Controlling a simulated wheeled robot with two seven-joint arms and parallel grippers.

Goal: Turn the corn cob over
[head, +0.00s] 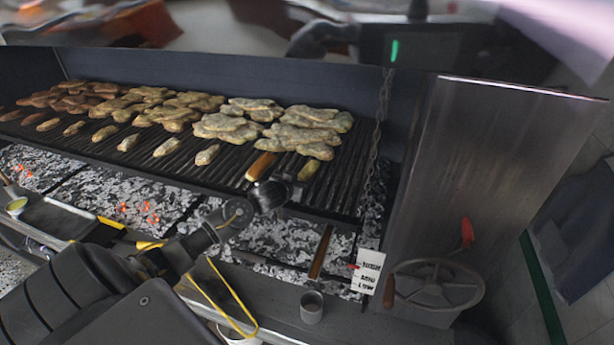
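A yellow-orange corn cob (260,166) lies on the front right part of the grill grate (228,176). A shorter yellow-green piece (308,170) lies just right of it; I cannot tell what it is. My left gripper (276,186) reaches in from the lower left, at the near end of the corn cob. Its dark fingers lie between the cob and the yellow-green piece and blend into the grate, so their opening and any contact are unclear. My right gripper is not in view.
Several browned food pieces (222,127) cover the grate behind and to the left. Glowing coals (130,209) lie below. A chain (380,110), a metal side panel (490,180) and a handwheel (433,285) stand at right. A small cup (312,307) stands on the front ledge.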

